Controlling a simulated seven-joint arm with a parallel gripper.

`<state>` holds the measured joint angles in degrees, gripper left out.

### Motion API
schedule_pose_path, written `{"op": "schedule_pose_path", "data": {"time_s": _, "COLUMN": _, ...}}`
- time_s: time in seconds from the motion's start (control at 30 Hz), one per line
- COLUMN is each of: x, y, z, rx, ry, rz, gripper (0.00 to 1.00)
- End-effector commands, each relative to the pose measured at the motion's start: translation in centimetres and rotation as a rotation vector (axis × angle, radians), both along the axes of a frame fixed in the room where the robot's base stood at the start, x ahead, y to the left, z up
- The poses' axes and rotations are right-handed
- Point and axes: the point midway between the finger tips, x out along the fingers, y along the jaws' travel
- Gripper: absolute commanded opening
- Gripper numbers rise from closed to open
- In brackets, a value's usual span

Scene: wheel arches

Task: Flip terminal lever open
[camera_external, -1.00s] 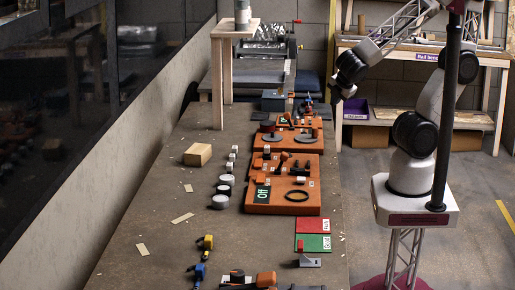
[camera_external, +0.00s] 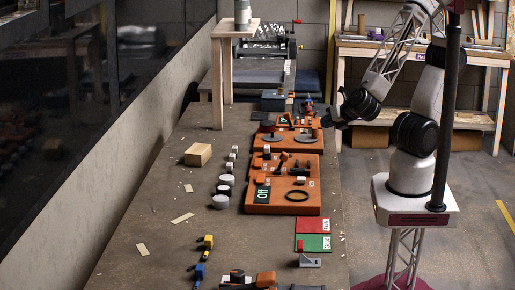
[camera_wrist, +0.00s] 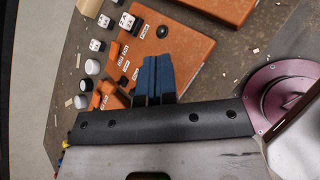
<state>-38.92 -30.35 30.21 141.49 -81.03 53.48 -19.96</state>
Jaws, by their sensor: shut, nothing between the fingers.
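My gripper (camera_external: 326,121) is at the right edge of the table beside the far orange board (camera_external: 304,145). In the wrist view its blue fingers (camera_wrist: 156,76) are shut together and empty, in front of an orange board (camera_wrist: 190,45). That board carries a black round knob (camera_wrist: 162,32) and small labels. Orange parts (camera_wrist: 108,96) lie left of the fingers. I cannot tell which part is the terminal lever; it may be hidden by the gripper or too small to make out. Contact between the fingertips and the board is not clear.
A nearer orange board (camera_external: 257,209) with a green sign and black ring stands mid-table. A wooden block (camera_external: 198,154) and several white and black round parts are to its left. Red and green panels (camera_external: 313,226) lie nearer the front. The left side of the table is mostly clear.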

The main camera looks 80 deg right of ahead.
Motion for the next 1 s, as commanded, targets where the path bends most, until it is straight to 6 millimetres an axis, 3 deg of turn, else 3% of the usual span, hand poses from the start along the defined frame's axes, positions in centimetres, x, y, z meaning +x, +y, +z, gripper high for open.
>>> {"op": "schedule_pose_path", "data": {"time_s": 0.6, "x": -1.6, "y": 9.8, "z": -4.4, "rx": -0.369, "ry": -0.027, "rz": 0.612, "gripper": 0.00}}
{"op": "schedule_pose_path", "data": {"time_s": 0.8, "x": -2.5, "y": 11.8, "z": -5.4, "rx": -0.439, "ry": -0.041, "rz": 0.732, "gripper": 0.00}}
{"op": "schedule_pose_path", "data": {"time_s": 1.0, "x": -2.8, "y": 12.5, "z": -5.7, "rx": -0.463, "ry": -0.048, "rz": 0.773, "gripper": 0.00}}
